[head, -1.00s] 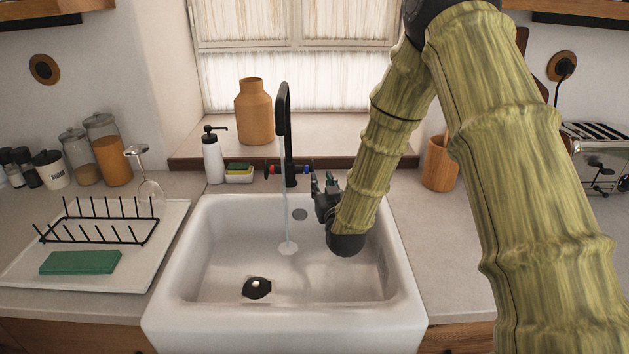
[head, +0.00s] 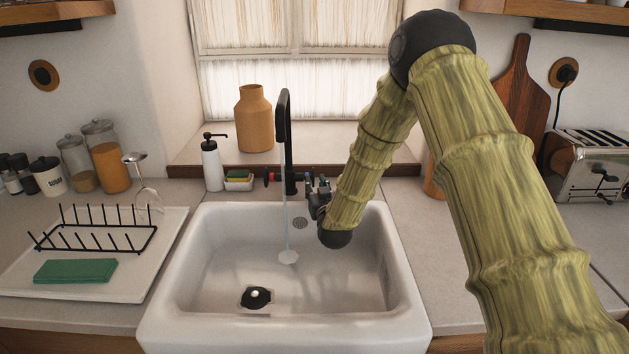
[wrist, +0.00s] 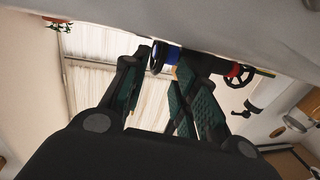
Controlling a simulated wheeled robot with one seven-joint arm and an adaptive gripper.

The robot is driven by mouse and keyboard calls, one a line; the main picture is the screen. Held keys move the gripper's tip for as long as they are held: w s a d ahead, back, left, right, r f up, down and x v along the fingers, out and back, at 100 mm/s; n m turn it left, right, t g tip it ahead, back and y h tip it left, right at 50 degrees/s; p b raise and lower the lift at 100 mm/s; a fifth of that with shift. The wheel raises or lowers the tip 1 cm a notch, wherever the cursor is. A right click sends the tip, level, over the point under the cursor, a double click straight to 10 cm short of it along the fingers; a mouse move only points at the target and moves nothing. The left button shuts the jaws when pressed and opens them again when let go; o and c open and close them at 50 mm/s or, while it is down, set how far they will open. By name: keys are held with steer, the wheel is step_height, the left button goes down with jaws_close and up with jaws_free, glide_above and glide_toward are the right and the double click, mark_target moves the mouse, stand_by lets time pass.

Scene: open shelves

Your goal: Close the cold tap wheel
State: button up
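The black tap (head: 285,130) stands behind the sink, and a thin stream of water runs from it into the basin. The blue-marked cold wheel (wrist: 160,56) shows in the wrist view, near and roughly between my fingertips. I cannot tell whether they touch it. The red-marked wheel (head: 268,177) is on the tap's left side in the head view and also shows in the wrist view (wrist: 235,73). My gripper (head: 319,184) is at the tap's right side, low over the back of the sink. Its fingers (wrist: 164,66) are apart in the wrist view, with nothing gripped.
The white sink (head: 180,290) lies below my gripper. A soap bottle (head: 212,165) and a sponge holder (head: 239,184) stand left of the tap. A tan vase (head: 255,118) is on the window ledge. A drying rack (head: 95,235) is at left, a toaster (head: 590,160) at right.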

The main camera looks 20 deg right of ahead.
steer(key=shift+w+d, duration=0.1)
steer(key=shift+w, duration=1)
steer(key=shift+c, duration=0.2)
jaws_close()
steer(key=shift+r+p, duration=0.1)
steer(key=shift+p, duration=0.2)
